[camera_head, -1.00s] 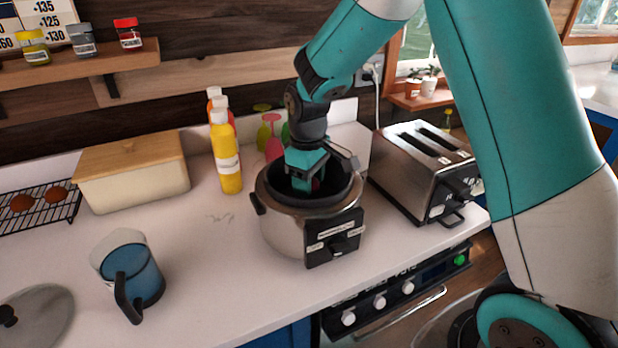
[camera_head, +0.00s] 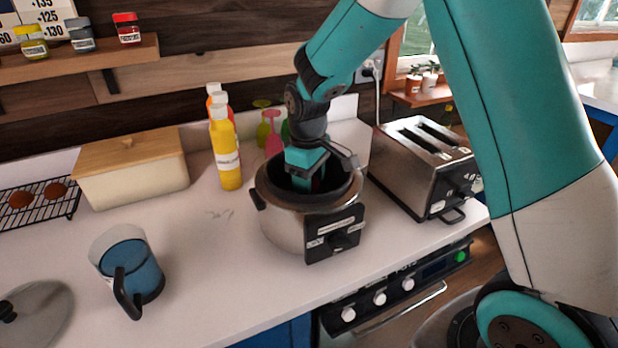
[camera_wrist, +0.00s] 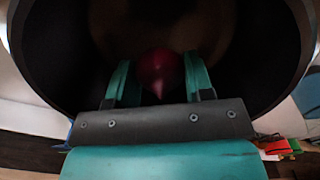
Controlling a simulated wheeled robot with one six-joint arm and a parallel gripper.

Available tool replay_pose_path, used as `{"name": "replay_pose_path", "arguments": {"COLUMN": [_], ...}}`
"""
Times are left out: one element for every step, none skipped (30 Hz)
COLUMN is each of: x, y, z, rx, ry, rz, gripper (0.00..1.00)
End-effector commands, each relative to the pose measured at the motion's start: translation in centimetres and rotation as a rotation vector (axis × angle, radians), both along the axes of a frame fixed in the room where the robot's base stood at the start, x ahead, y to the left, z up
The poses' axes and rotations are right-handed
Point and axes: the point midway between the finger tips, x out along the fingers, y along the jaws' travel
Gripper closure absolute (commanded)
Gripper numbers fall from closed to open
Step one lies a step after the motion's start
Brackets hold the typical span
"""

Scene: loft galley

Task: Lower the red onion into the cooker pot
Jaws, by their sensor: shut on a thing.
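The cooker pot (camera_head: 282,228) is a steel pot with a dark inside and a black control panel, standing on the white counter. My gripper (camera_head: 306,182) points down inside its opening. In the wrist view, my gripper (camera_wrist: 158,85) is shut on the red onion (camera_wrist: 160,68), which sits between the two teal fingers with its pointed tip toward the palm. The dark pot wall surrounds the onion in that view. The gap between onion and pot bottom cannot be judged.
A steel toaster (camera_head: 420,170) stands close right of the pot. Sauce bottles (camera_head: 226,155) and coloured glasses (camera_head: 272,140) stand behind it. A blue jug (camera_head: 140,270), a lid (camera_head: 40,312) and a bread box (camera_head: 135,180) are to the left.

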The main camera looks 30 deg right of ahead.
Motion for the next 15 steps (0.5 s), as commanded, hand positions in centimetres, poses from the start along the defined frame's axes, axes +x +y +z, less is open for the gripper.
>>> {"name": "replay_pose_path", "arguments": {"x": [-0.01, -0.01, 0.00, 0.00, -0.01, -0.01, -0.01, -0.01, -0.01, -0.01, -0.01, -0.01, -0.01, -0.01, -0.01], "y": [0.00, 0.00, 0.00, 0.00, 0.00, 0.00, 0.00, 0.00, 0.00, 0.00, 0.00, 0.00, 0.00, 0.00, 0.00], "z": [-0.14, -0.19, -0.24, -0.29, -0.33, -0.39, -0.44, -0.49, -0.54, -0.59, -0.64, -0.69, -0.74, -0.79, -0.85], "rx": [0.000, 0.000, 0.000, 0.000, 0.000, 0.000, 0.000, 0.000, 0.000, 0.000, 0.000, 0.000, 0.000, 0.000, -0.001], "ry": [0.000, 0.000, 0.000, 0.000, 0.000, 0.000, 0.000, 0.000, 0.000, 0.000, 0.000, 0.000, 0.000, 0.000, 0.001], "rz": [0.000, 0.000, 0.000, 0.000, 0.000, 0.000, 0.000, 0.000, 0.000, 0.000, 0.000, 0.000, 0.000, 0.000, 0.000], "gripper": [0.76, 0.76, 0.76, 0.76, 0.76, 0.76, 0.76, 0.76, 0.76, 0.76, 0.76, 0.76, 0.76, 0.76, 0.76]}}
